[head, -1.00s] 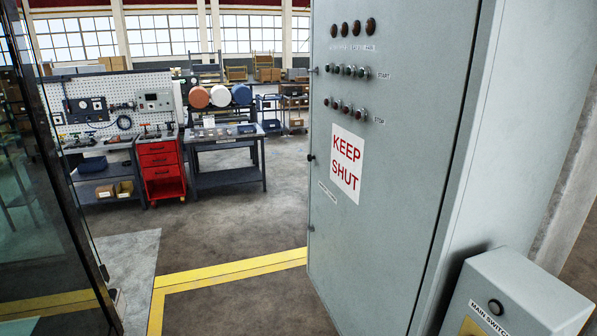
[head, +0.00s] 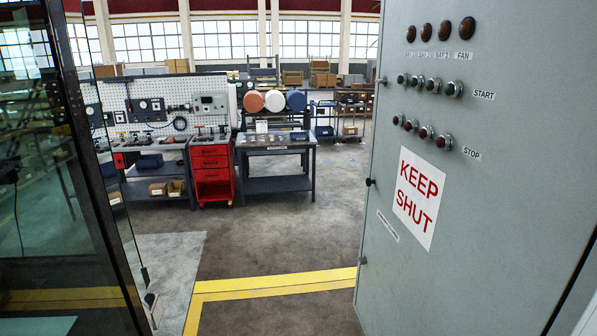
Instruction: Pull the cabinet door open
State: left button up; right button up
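The grey cabinet door (head: 480,230) fills the right side of the head view, seen at a slant. It carries a white sign with red letters reading KEEP SHUT (head: 418,197). A small dark knob (head: 370,182) sits at its left edge. Whether the door stands shut or ajar I cannot tell. Rows of START buttons (head: 430,85), STOP buttons (head: 425,131) and brown lamps (head: 440,30) are on its upper part. Neither of my grippers shows in this view.
A dark-framed glass panel (head: 50,190) stands close on the left. Yellow floor lines (head: 275,285) cross the open floor (head: 300,230) between it and the cabinet. Farther back are a red drawer unit (head: 210,172), workbenches (head: 275,184) and a pegboard (head: 150,105).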

aim_at(490, 231)
jog(key=u, duration=0.2)
jog(key=i, duration=1.5)
jog(key=z, duration=0.25)
